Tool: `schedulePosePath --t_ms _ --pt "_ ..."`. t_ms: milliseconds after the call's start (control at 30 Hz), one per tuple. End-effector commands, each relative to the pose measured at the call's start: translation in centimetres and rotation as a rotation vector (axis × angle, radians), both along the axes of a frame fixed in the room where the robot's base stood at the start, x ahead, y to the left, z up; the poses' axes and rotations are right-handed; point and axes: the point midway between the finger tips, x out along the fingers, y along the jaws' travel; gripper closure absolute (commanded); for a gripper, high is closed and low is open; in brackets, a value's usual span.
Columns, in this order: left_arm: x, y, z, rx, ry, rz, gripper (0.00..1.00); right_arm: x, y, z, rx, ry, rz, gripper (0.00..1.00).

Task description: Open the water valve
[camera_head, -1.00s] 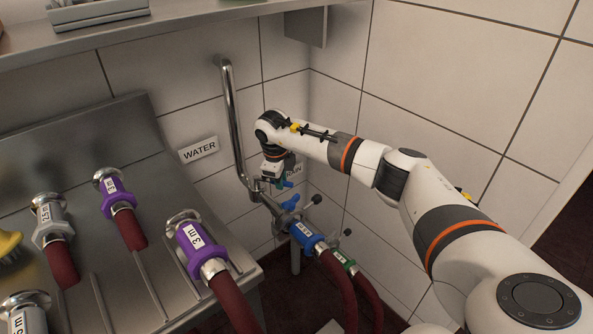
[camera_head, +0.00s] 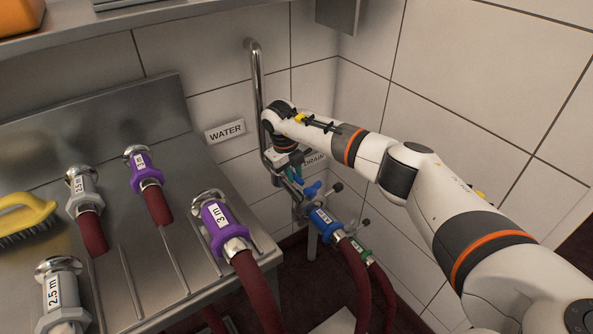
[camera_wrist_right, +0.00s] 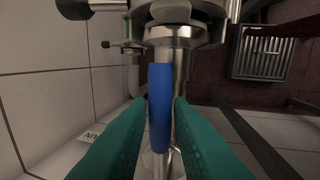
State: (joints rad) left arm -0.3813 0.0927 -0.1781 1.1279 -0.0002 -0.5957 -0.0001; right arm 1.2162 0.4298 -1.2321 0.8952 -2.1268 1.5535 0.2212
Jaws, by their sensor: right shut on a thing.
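The water valve sits on the metal pipe (camera_head: 256,90) below the WATER sign (camera_head: 225,131). Its blue handle (camera_head: 312,188) shows beside my right gripper (camera_head: 289,172) in the head view. In the right wrist view, the long blue handle (camera_wrist_right: 161,105) stands between the green fingers of my right gripper (camera_wrist_right: 161,115), which is shut on it. The metal valve body (camera_wrist_right: 177,35) is just beyond. The gripper hides part of the valve in the head view. My left gripper is not in view.
A blue-collared hose (camera_head: 325,222) and a green-collared hose (camera_head: 362,256) hang close below the valve. Hoses with purple collars (camera_head: 218,217) and grey collars lie on the steel drainboard (camera_head: 165,245) at left. A tiled wall stands close behind. A DRAIN sign (camera_head: 315,160) is partly hidden.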

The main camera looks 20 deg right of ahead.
Motion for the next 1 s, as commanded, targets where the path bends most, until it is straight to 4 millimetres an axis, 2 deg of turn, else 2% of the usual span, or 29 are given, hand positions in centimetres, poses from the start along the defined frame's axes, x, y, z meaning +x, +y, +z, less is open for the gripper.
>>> schedulePosePath --t_ms 333,367,467,767,867,1000 --pt "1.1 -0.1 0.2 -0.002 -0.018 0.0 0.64 0.1 0.1 0.1 0.002 -0.004 0.0 1.0" --pt "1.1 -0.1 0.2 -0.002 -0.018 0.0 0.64 0.1 0.1 0.1 0.001 -0.004 0.0 0.76" --pt "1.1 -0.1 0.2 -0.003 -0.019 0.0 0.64 0.1 0.1 0.1 0.001 -0.004 0.001 0.59" --pt "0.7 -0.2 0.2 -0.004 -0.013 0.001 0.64 0.1 0.0 0.2 0.0 -0.002 0.0 0.59" --pt "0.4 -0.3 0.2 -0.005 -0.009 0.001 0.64 0.1 0.2 0.9 0.001 -0.005 0.001 0.59" --pt "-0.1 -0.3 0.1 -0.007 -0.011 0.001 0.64 0.0 0.6 3.3 0.0 -0.007 0.002 0.59"
